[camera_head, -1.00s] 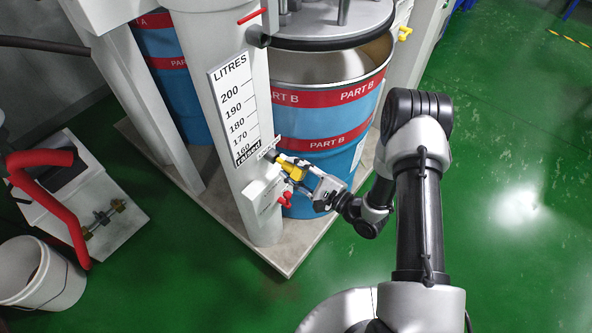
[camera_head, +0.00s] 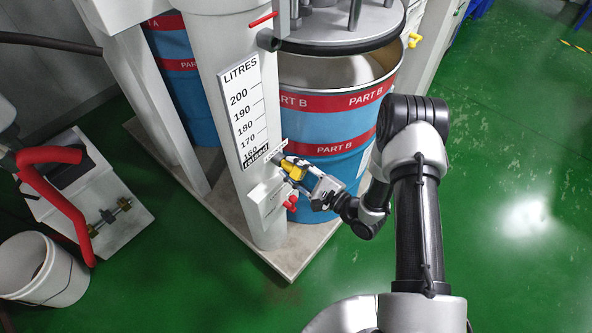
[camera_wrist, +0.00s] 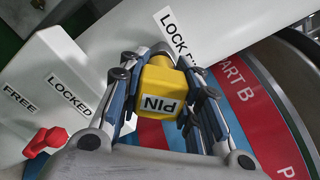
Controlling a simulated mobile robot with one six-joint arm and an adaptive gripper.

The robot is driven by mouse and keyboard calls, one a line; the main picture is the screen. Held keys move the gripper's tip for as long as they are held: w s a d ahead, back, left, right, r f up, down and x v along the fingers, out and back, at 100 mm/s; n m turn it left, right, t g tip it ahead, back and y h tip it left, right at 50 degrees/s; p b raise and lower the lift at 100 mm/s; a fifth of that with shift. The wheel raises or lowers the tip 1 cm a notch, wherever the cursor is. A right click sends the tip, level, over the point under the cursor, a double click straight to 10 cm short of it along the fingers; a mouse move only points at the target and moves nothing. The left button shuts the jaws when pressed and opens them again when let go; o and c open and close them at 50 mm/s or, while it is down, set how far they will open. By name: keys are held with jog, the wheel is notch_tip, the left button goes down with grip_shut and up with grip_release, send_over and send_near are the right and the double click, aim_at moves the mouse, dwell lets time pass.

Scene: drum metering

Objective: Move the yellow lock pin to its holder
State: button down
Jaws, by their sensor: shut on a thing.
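The yellow lock pin (camera_head: 292,171) is at the white column, by the lower end of the litre scale. In the wrist view its yellow block (camera_wrist: 159,88), marked PIN, sits between both fingers. My gripper (camera_wrist: 163,85) is shut on it, with a finger on each side. My gripper also shows in the head view (camera_head: 296,172), reaching in from the right. The pin's far end is hidden against the column, so I cannot tell how deep it sits. A label starting with LOCK (camera_wrist: 178,38) is just beyond it. No separate holder can be made out with certainty.
A red lever (camera_head: 290,203) is below the pin, beside FREE and LOCKED labels (camera_wrist: 70,90). The blue PART B drum (camera_head: 325,135) stands close behind my gripper. A white bucket (camera_head: 75,285) and a red curved hose (camera_head: 55,205) are at the left. Green floor at the right is open.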

jog(key=shift+w+a, duration=0.15)
jog(key=shift+a, duration=0.05)
jog(key=c, duration=1.1)
grip_release()
jog(key=v, duration=1.2)
